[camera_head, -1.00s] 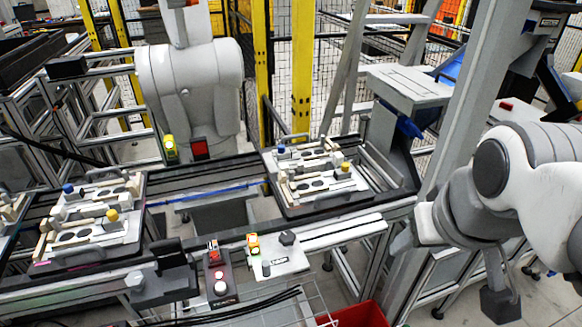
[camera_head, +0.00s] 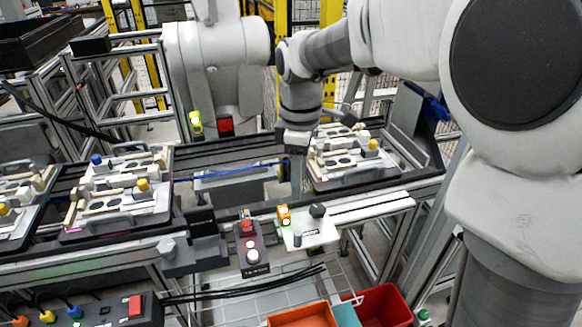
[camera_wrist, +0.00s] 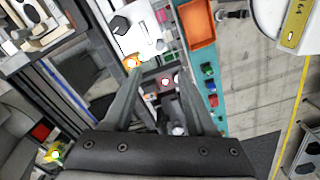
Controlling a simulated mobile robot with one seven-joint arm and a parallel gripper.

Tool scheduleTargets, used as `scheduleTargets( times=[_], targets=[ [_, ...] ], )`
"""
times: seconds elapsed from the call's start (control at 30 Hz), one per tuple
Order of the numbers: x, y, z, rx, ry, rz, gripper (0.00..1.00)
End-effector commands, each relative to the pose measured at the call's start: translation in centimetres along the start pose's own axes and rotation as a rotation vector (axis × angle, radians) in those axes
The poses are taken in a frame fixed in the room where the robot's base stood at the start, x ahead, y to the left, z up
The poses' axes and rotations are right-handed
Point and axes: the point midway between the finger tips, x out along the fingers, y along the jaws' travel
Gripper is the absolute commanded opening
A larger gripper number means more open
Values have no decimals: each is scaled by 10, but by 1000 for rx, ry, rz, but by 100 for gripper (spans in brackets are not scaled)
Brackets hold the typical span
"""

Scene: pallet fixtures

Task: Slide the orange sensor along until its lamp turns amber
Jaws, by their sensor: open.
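The orange sensor (camera_head: 283,214) is a small upright block at the left end of a white plate (camera_head: 325,233) on the near rail. A bright spot shows on its front; I cannot tell the lamp's colour surely. My gripper (camera_head: 297,183) points down above the conveyor, just behind and above the sensor, apart from it. In the wrist view my gripper (camera_wrist: 160,78) is open, with nothing between its dark fingers. There the sensor (camera_wrist: 131,62) glows orange just beyond the left fingertip, at the edge of the white plate (camera_wrist: 145,35).
A dark knob (camera_head: 318,210) stands on the plate. A control box (camera_head: 251,245) with a red switch and bright button is left of the sensor. A loaded pallet (camera_head: 350,160) lies behind right, another (camera_head: 118,190) left. Orange (camera_head: 303,315) and red (camera_head: 376,306) bins are in front.

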Motion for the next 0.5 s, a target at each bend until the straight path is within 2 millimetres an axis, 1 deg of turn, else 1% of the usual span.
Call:
scheduleTargets(
  times=[0.17, 0.27, 0.5],
  targets=[
    [16, 0, -1, -7, -2, -5, 57],
    [34, 0, 0, -6, -3, -6, 57],
    [88, -1, 0, -5, -2, -7, 57]
  ],
)
